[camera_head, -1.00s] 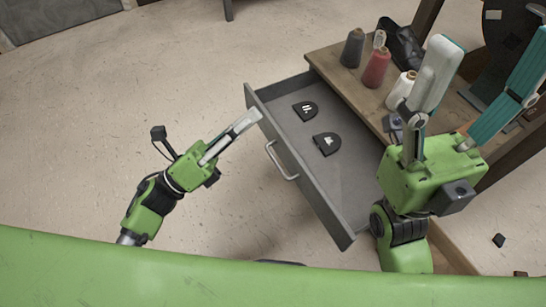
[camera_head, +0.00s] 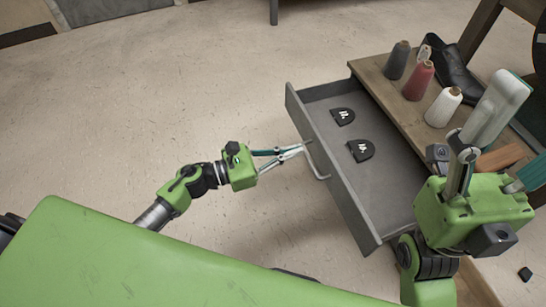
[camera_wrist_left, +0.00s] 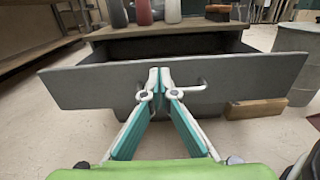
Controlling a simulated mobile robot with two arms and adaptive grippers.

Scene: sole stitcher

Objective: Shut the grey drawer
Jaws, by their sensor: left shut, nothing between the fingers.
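The grey drawer (camera_head: 335,165) stands pulled out of the wooden bench, its inside open to view. Two dark heel-shaped pieces (camera_head: 343,117) (camera_head: 361,151) lie in it. Its front panel fills the width of the left wrist view (camera_wrist_left: 85,85), with a bar handle (camera_wrist_left: 200,87) on it. My left gripper (camera_head: 302,148) is shut and empty, its tips close to the front panel at the handle; it also shows in the left wrist view (camera_wrist_left: 160,75). I cannot tell whether the tips touch. My right gripper (camera_head: 512,135) is open, fingers wide apart, over the bench's near side.
The wooden bench (camera_head: 400,98) carries grey (camera_head: 398,60), red (camera_head: 418,80) and white (camera_head: 443,107) thread cones and a black shoe (camera_head: 455,72). A grey barrel (camera_wrist_left: 291,65) stands at right in the left wrist view. The floor left of the drawer is clear.

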